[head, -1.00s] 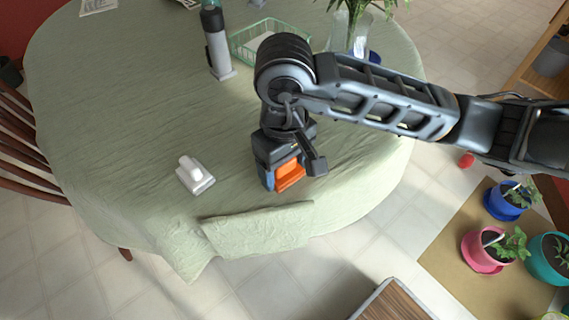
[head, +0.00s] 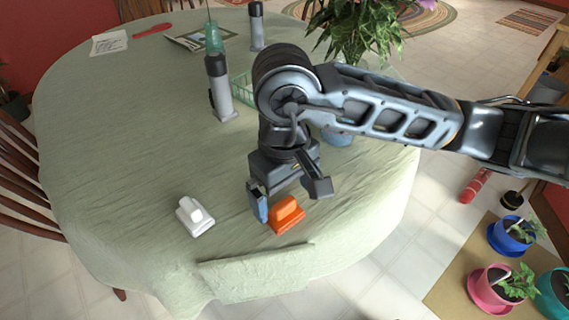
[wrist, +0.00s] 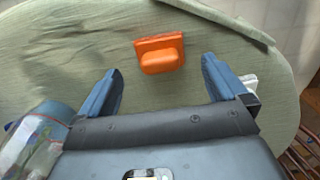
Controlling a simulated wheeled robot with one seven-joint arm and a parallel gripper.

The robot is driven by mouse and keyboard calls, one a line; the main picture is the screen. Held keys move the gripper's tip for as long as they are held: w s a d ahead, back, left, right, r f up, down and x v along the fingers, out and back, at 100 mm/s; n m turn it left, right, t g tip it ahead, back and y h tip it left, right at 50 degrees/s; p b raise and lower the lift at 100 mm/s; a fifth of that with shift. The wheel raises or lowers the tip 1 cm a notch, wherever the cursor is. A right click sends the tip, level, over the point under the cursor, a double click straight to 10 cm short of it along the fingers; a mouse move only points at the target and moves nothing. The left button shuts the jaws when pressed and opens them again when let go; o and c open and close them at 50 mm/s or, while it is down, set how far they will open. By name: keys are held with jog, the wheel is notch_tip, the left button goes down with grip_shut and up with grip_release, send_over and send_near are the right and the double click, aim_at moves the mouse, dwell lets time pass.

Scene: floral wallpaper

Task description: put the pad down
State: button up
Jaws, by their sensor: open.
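The orange pad (head: 286,214), a flat base with a raised grip block, rests on the green tablecloth near the table's front edge. It also shows in the wrist view (wrist: 160,53), beyond the fingertips and between their lines. My gripper (head: 290,200) is open, with its fingers apart and nothing between them. In the wrist view my gripper (wrist: 161,75) shows both blue fingers clear of the pad.
A white pad (head: 195,216) of like shape lies to the left on the table (head: 120,170). A folded cloth flap (head: 255,273) lies at the front edge.

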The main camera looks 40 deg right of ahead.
aim_at(285, 203)
notch_tip(285, 203, up, 7)
dwell(0.3)
